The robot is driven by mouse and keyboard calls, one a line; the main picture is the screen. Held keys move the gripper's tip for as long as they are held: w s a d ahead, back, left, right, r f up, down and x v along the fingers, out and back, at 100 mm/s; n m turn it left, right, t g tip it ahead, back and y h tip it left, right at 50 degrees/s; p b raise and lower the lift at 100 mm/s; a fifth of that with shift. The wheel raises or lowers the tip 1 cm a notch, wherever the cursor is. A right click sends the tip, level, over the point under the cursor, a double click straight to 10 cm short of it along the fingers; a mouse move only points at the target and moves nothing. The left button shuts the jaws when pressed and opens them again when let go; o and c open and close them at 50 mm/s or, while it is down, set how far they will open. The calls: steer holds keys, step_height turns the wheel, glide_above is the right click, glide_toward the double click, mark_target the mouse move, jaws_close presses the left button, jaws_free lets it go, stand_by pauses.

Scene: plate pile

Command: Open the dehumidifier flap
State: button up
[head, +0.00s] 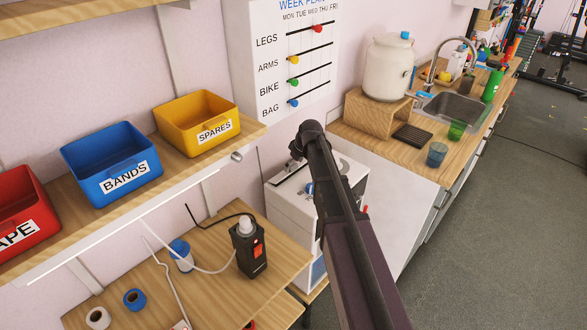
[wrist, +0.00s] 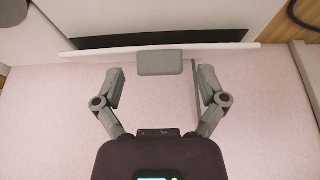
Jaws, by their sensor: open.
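The dehumidifier is the white box (head: 287,215) below the week planner in the head view, partly hidden by my arm. In the wrist view a thin white strip (wrist: 220,49), which looks like the flap seen nearly edge-on, crosses the top. A dark band (wrist: 160,39) lies behind it. A grey tab (wrist: 160,63) sticks out from the strip's middle. My gripper (wrist: 161,84) is open, with one finger on each side of the tab and a gap on both sides. The head view does not show my fingers clearly.
A shelf with red, blue (head: 110,165) and yellow (head: 197,122) bins is at the left. Below it a wooden bench holds a black device (head: 248,250) and tape rolls. A counter with a white crock (head: 388,68) and a sink (head: 450,107) stands to the right.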

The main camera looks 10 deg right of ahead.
steer(key=shift+f, duration=0.15)
steer(key=c, duration=1.2)
steer(key=shift+o, duration=0.2)
steer(key=shift+w+a+r+g+p, duration=0.15)
steer(key=shift+w+r+g+p, duration=0.1)
steer(key=shift+g+p, duration=0.1)
steer(key=shift+h, duration=0.4)
steer(key=o, duration=1.2)
steer(key=shift+c, duration=0.2)
steer(key=shift+s+f, duration=0.1)
steer(key=shift+f, duration=0.05)
